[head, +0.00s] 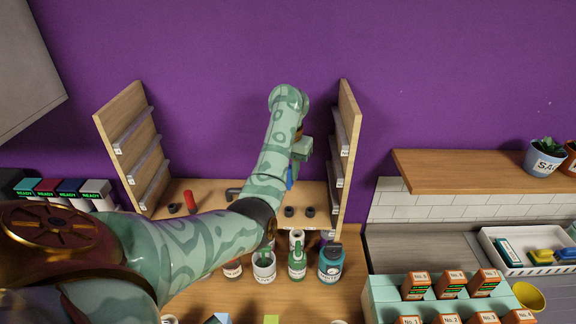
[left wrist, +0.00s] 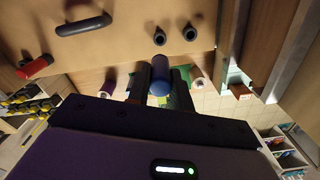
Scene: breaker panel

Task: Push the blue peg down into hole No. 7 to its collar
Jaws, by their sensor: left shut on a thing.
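My left gripper (head: 293,170) is shut on the blue peg (head: 290,179) above the wooden panel shelf (head: 265,188), with my arm hiding part of the view. In the left wrist view the blue peg (left wrist: 160,78) sits between the two dark fingers of my left gripper (left wrist: 161,70). Two dark round sockets (left wrist: 160,37) (left wrist: 190,33) show beyond it; they also show in the head view (head: 289,211) (head: 310,211). I cannot read any hole number, and cannot tell whether the peg is in a hole. My right gripper is not in view.
Several bottles and cups, including a teal jar (head: 331,263), stand in front.

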